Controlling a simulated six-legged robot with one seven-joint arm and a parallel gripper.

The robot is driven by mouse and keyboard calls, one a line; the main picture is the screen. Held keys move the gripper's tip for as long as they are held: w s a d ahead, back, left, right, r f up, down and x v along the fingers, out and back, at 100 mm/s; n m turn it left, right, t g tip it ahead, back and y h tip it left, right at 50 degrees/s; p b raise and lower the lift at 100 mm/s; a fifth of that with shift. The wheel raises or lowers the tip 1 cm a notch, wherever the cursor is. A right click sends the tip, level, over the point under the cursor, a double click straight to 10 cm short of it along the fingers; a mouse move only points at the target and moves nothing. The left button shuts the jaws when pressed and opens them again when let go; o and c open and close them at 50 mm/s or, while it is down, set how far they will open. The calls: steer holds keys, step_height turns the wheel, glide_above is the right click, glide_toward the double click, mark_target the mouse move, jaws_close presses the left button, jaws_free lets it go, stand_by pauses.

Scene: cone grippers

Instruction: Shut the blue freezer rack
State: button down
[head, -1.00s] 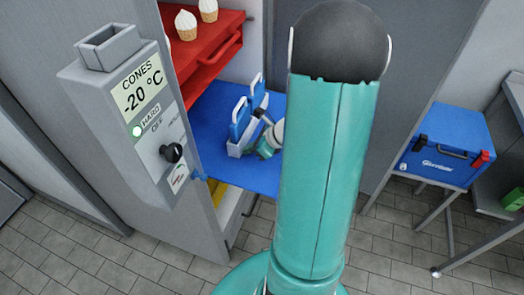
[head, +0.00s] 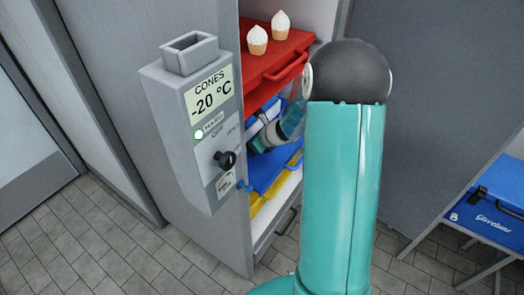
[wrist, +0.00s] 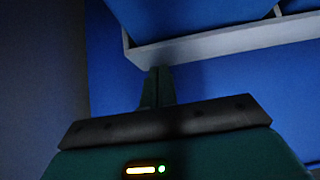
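The blue freezer rack (head: 264,174) is in the freezer below the red rack (head: 270,72), partly hidden behind the control box and my arm. A white-edged holder (head: 255,126) with blue pieces stands on it. In the wrist view the blue surface (wrist: 225,88) and the holder's pale rim (wrist: 215,44) fill most of the picture. My gripper (head: 257,145) is low over the rack, beside the holder. In the wrist view its fingers (wrist: 157,76) are together with nothing seen between them, tips close to the rim; contact cannot be told.
The grey control box (head: 190,130) with its black knob juts out left of the opening. The red rack above carries white-topped cones (head: 258,40). A yellow rack (head: 265,207) lies below. A blue cool box (head: 495,205) stands on a table at right. Tiled floor is clear in front.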

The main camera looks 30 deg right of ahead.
steer(key=shift+w+a, duration=0.35)
steer(key=shift+w, duration=0.3)
steer(key=shift+w+a, duration=0.35)
steer(key=shift+w, duration=0.35)
steer(key=shift+w+a, duration=0.35)
steer(key=shift+w, duration=0.3)
steer(key=shift+s, duration=0.1)
steer(key=s+d, duration=0.7)
steer(key=s, duration=0.6)
steer(key=s+d, duration=0.7)
steer(key=s, duration=0.6)
steer(key=shift+s, duration=0.25)
